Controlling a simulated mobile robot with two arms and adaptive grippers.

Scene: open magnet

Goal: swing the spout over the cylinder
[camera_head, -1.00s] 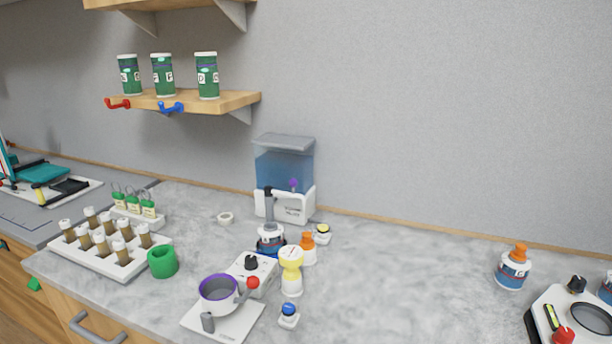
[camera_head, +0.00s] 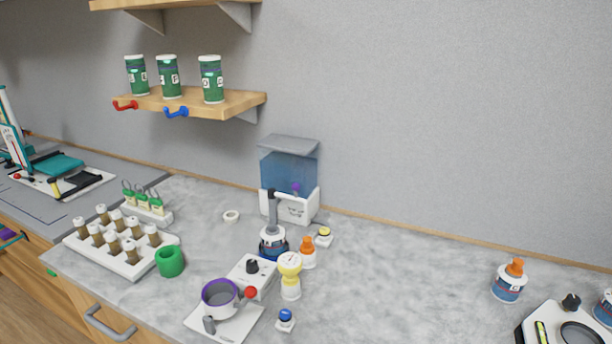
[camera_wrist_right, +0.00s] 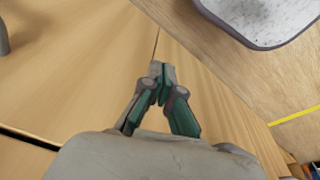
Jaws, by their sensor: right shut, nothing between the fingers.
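A dispenser with a blue tank (camera_head: 288,172) and a white base (camera_head: 298,208) stands against the wall in the head view. A dark grey upright piece (camera_head: 272,207) in front of it may be the spout; its outlet is too small to make out. It rises above a labelled bottle-like body (camera_head: 273,244). A yellow-topped white vessel (camera_head: 290,277) stands nearby; I cannot tell which piece is the cylinder. My right gripper (camera_wrist_right: 162,78) is shut and empty in the right wrist view, over wooden fronts and away from these things. My left gripper is not in view.
A hotplate with a purple-rimmed pot (camera_head: 220,298), a blue-button piece (camera_head: 285,320) and an orange-capped bottle (camera_head: 308,252) crowd the dispenser's front. A vial rack (camera_head: 125,262) and green ring (camera_head: 170,262) stand left. The counter right of centre (camera_head: 410,280) is clear.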

